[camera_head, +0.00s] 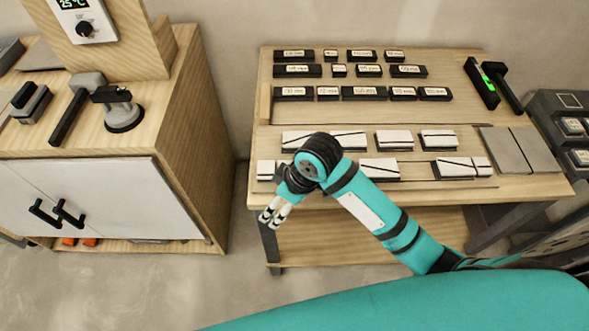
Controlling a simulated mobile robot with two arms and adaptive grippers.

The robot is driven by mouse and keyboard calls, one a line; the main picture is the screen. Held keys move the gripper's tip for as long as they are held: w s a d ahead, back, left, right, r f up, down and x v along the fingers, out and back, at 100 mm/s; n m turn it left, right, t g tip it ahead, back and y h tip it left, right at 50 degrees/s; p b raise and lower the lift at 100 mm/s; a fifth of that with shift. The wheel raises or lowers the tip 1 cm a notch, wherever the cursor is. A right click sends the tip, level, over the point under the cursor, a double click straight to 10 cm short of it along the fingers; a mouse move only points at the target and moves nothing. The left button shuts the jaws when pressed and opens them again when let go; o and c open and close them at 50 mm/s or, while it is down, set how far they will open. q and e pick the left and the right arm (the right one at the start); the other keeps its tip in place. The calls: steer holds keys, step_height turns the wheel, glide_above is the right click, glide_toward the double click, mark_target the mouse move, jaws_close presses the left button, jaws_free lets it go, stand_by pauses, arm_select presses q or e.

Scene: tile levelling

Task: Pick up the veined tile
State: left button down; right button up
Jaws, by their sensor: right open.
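Several white tiles with dark veins lie in two rows on the front half of the wooden table. In the back row are a long veined tile (297,140), a smaller tile (394,139) and another veined tile (438,139). In the front row are a small tile (265,170), a veined tile (380,168) and a long veined tile (455,168). My right gripper (268,218) is open and empty, pointing down in front of the table's left front edge. My arm hides part of both rows. My left gripper is not in view.
The wooden table (330,113) also bears rows of labelled black blocks (364,93), grey slabs (520,150) and a black tool with a green light (488,78). A cabinet (180,110) stands left, with a gap of floor between.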

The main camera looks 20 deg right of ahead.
steer(key=w+d+r+n+g+h, duration=0.1)
steer(key=w+d+r+n+h, duration=0.15)
steer(key=w+r, duration=0.35)
steer(key=w+d+r+n+g+h, duration=0.1)
steer(key=w+d+r+n, duration=0.25)
steer(key=r, duration=0.55)
steer(key=shift+m, duration=0.3)
steer(key=f, duration=0.4)
steer(key=f+p, duration=0.1)
steer(key=f, duration=0.7)
steer(key=shift+w+a, duration=0.2)
steer(key=shift+a, duration=0.1)
steer(key=shift+w+f+p, duration=0.1)
steer(key=shift+f+p, duration=0.55)
steer(key=shift+f, duration=1.95)
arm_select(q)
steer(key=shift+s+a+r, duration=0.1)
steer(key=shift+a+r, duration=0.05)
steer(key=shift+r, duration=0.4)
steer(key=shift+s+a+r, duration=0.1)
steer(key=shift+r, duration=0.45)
arm_select(e)
steer(key=c, duration=1.3)
